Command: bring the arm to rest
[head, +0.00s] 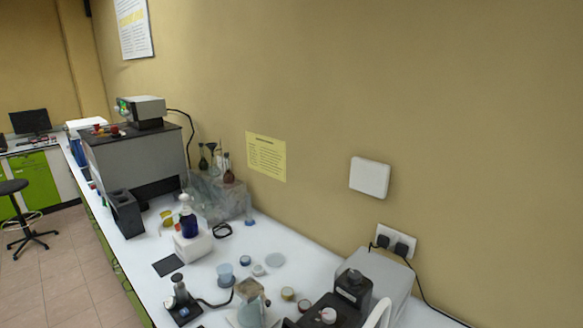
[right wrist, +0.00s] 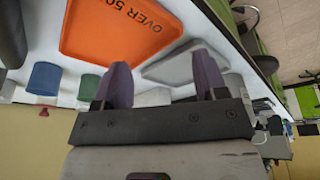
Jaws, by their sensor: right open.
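My right gripper (right wrist: 160,85) shows in the right wrist view with its two purple fingers spread apart and nothing between them. Its fingers point toward a white bench (right wrist: 195,15) that carries an orange tray (right wrist: 88,40) marked "OVER 50" and a grey tray (right wrist: 178,68). I cannot tell whether the fingers touch anything. Neither of my grippers shows clearly in the head view. My left gripper is not in view.
The head view shows a white bench (head: 150,262) along a yellow wall with a large grey machine (head: 135,160), a blue-filled bottle (head: 188,222) and several small dishes. Blue (right wrist: 44,78) and green (right wrist: 90,86) cups stand near the right gripper. Floor is open at far left.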

